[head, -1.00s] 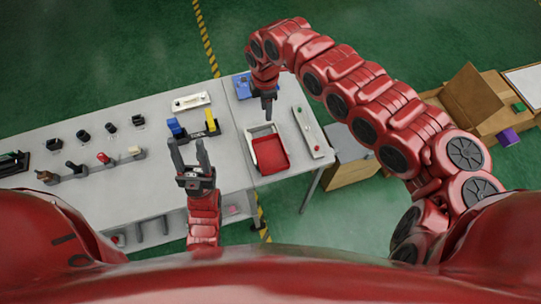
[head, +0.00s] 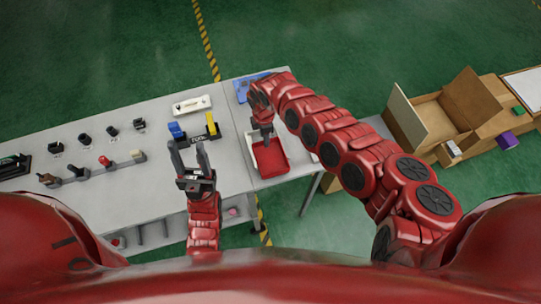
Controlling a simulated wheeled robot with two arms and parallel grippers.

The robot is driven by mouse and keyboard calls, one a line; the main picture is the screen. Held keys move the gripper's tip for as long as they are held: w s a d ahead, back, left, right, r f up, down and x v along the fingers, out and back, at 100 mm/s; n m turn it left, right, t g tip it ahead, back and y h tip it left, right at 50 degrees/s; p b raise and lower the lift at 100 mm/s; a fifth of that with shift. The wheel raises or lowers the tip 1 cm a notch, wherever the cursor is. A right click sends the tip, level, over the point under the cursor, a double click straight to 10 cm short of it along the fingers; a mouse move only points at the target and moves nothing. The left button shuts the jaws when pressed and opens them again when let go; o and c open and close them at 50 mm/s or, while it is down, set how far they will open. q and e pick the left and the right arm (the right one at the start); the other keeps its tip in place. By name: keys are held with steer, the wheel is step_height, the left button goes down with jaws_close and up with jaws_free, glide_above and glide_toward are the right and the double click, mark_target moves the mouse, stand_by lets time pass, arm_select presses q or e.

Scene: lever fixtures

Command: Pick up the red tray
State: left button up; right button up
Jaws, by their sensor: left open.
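The red tray (head: 272,162) lies on the right part of the table, with a pale rim or holder along its left and upper edges. My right gripper (head: 266,142) points down over the tray's upper part. Its fingers are small and dark here, and I cannot tell whether they are open or touch the tray. My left gripper (head: 190,158) is open and empty, with two dark fingers pointing up, left of the tray over the grey table.
The grey table (head: 120,205) carries several lever and knob fixtures (head: 103,160) at left. A blue and yellow fixture (head: 192,130) stands left of the tray, and a blue item (head: 243,88) behind it. An open cardboard box (head: 440,115) stands at right beyond my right arm.

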steer(key=shift+d+f, duration=0.1)
steer(key=shift+f, duration=0.35)
jaws_close()
stand_by(1.1)
